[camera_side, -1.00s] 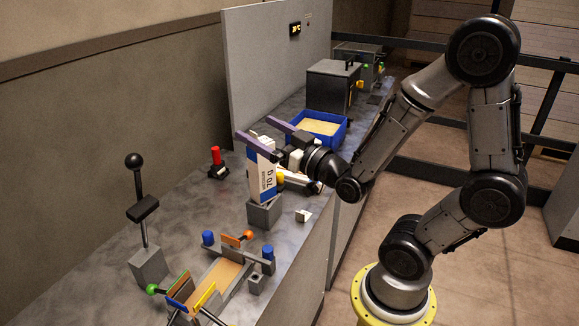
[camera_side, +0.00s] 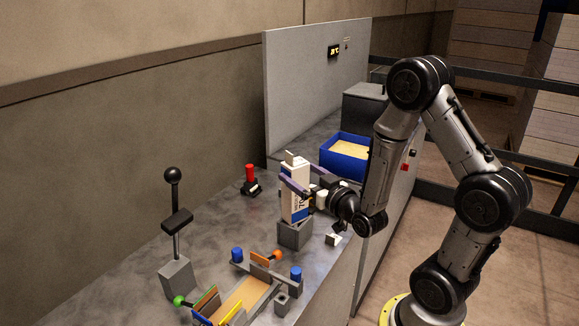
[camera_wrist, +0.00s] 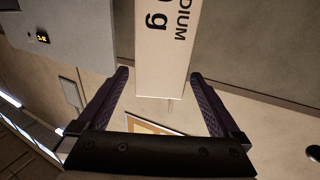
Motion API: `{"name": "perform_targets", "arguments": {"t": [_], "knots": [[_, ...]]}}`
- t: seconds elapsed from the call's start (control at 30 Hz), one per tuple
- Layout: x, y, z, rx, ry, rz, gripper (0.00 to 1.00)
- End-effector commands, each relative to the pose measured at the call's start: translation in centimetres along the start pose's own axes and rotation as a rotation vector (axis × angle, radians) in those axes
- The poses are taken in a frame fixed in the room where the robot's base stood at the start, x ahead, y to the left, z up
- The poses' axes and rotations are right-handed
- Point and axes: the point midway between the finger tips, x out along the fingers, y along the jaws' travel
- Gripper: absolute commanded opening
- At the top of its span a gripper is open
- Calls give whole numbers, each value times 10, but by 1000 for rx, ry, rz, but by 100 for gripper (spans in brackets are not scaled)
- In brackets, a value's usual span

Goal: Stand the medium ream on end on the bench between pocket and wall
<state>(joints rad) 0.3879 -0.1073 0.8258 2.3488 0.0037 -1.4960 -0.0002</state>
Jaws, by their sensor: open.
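The medium ream (camera_side: 296,206), a white pack with a blue and dark-lettered label, stands upright at the grey block-shaped pocket (camera_side: 295,235) on the bench. How deep it sits in the pocket is hidden. My gripper (camera_side: 298,174) is open, its two purple fingers on either side of the ream's upper part. In the wrist view the ream (camera_wrist: 165,50) lies between the open fingers (camera_wrist: 159,74), with a gap at each side. The grey wall panel (camera_side: 315,85) stands on the bench behind the ream.
A blue tray (camera_side: 343,165) lies beyond the ream, with a dark box (camera_side: 364,118) behind it. A red-knobbed device (camera_side: 250,180) and a tall black-knobbed lever (camera_side: 175,240) stand left. A fixture with blue knobs (camera_side: 267,277) is in front. The bench (camera_side: 215,215) between is clear.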

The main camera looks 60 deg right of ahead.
Motion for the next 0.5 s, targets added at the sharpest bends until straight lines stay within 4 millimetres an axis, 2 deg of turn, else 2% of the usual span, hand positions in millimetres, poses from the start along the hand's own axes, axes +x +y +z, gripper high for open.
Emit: {"name": "perform_targets", "arguments": {"t": [0.2, 0.5], "knots": [[36, 0, 0, 0, 1, 0, 100], [58, 0, 0, 0, 0, 0, 100]]}}
